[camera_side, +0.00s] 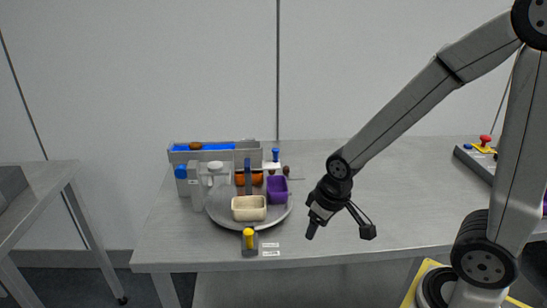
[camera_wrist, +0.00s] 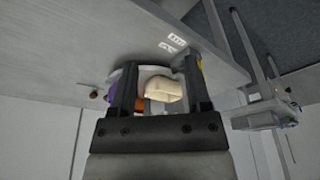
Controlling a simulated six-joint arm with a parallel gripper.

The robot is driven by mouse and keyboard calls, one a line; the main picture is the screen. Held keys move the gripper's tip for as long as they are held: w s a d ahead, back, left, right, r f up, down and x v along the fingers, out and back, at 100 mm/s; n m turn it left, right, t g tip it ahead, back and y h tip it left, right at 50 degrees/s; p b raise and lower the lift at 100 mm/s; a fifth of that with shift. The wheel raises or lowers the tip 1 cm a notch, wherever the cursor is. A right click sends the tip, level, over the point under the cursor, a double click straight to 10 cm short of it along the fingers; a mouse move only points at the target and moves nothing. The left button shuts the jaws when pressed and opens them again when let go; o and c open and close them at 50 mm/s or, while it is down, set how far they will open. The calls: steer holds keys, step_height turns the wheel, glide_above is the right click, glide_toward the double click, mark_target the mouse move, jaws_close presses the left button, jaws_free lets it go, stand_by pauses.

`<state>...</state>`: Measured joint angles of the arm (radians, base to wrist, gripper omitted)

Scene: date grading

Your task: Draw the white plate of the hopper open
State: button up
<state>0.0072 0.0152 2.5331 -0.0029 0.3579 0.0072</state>
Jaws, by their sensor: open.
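The hopper (camera_side: 180,156) is a long grey box with a blue inside, at the back left of the table in the side view. A small white plate (camera_side: 271,165) shows at its right end, with a blue knob (camera_side: 275,154) standing over it. How far the plate is drawn out is too small to tell. My gripper (camera_side: 311,234) hangs above the table, to the right of and nearer than the hopper, apart from it. In the wrist view my gripper (camera_wrist: 160,64) is open, its two fingers apart with nothing held. I cannot make out the hopper plate there.
A red button (camera_side: 486,139) is at the far right.

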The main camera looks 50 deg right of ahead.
steer(key=w+d+r+m+h, duration=0.15)
steer(key=w+d, duration=0.25)
steer(key=w, duration=0.4)
steer(key=w+d+r+m+y, duration=0.15)
steer(key=w+d, duration=0.25)
steer(key=w, duration=0.4)
steer(key=r+m+t+h, duration=0.1)
steer(key=r+m+h, duration=0.1)
steer(key=m, duration=0.1)
glide_above(276, 150)
steer(key=s+a, duration=0.1)
steer(key=s, duration=0.1)
steer(key=shift+s+f, duration=0.1)
steer(key=shift+f, duration=0.15)
steer(key=shift+x, duration=3.75)
jaws_close()
